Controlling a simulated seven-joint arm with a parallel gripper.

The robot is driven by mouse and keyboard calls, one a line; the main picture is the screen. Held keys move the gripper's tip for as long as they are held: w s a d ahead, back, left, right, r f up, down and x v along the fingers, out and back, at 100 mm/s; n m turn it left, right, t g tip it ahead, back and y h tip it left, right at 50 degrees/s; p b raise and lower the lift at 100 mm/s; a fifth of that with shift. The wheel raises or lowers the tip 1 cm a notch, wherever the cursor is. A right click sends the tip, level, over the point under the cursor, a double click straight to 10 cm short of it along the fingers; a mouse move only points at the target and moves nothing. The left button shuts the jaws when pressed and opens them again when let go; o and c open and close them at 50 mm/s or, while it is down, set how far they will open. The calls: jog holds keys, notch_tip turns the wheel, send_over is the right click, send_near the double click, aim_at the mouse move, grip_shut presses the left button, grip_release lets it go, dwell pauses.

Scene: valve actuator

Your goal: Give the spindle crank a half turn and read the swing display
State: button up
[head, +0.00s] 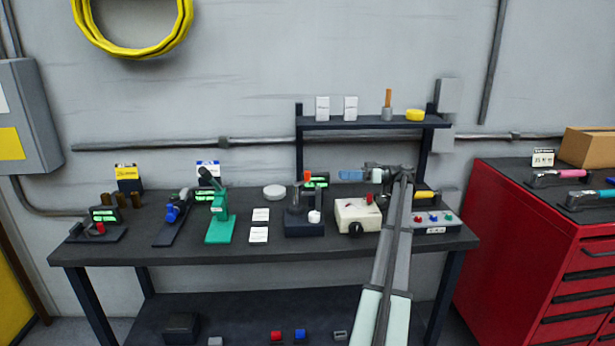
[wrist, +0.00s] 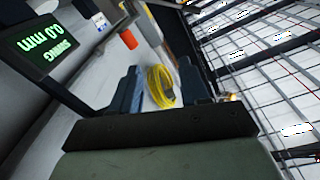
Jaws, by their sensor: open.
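The dark spindle station (head: 304,222) stands on the bench, with a small green-lit display (head: 317,182) behind it. An orange-red grip (head: 307,176), which looks like the crank handle, shows beside the display. In the wrist view the swing display (wrist: 45,47) appears rotated and reads "SWING 0.0 mm", and an orange cylinder (wrist: 128,39) stands beyond the fingers. My gripper (head: 345,174) is to the right of the grip, apart from it, its fingers pointing left. In the wrist view my gripper (wrist: 160,85) is open with nothing held between the fingers. The crank's arm is hard to make out.
A cream box with a black knob (head: 357,216) stands right of the station, below my gripper. A green lever device (head: 219,222) and white cards (head: 259,234) are to the left. A shelf (head: 370,123) carrying small items overhangs the bench behind.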

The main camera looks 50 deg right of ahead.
aim_at(307, 180)
jog(key=w+a+m+t+h, duration=0.1)
jog(key=w+m, duration=0.3)
jog(key=m, duration=0.7)
jog(key=w+a+f+m+h, duration=0.1)
jog(key=w+m, duration=0.4)
jog(key=m, duration=0.7)
jog(key=w+a+f+m+t+h, duration=0.1)
jog(key=w+a+m+h, duration=0.1)
jog(key=m, duration=1)
jog(key=shift+w+a+f+t, duration=0.15)
jog(key=shift+w+a, duration=0.2)
jog(key=shift+w, duration=0.25)
jog(key=shift+w+a+r+t, duration=0.15)
jog(key=shift+w+a, duration=0.2)
jog(key=shift+w, duration=0.25)
jog(key=shift+f, duration=0.1)
grip_shut()
